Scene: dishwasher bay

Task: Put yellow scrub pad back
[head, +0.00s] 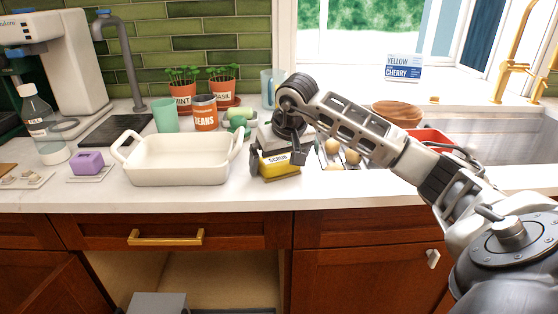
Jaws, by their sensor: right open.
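The yellow scrub pad (280,170), labelled "SCRUB", is at the front part of the white counter, right of the white baking dish. My right gripper (277,160) reaches down from above, with one dark finger at the pad's left side and the other near its right end. The gripper is open. I cannot tell whether the fingers touch the pad. The gripper body hides what is directly behind the pad. My left gripper is out of view.
The white baking dish (178,160) stands close on the left. Several round items and a red container (429,138) lie right, by the sink (490,145). The cabinet below is open.

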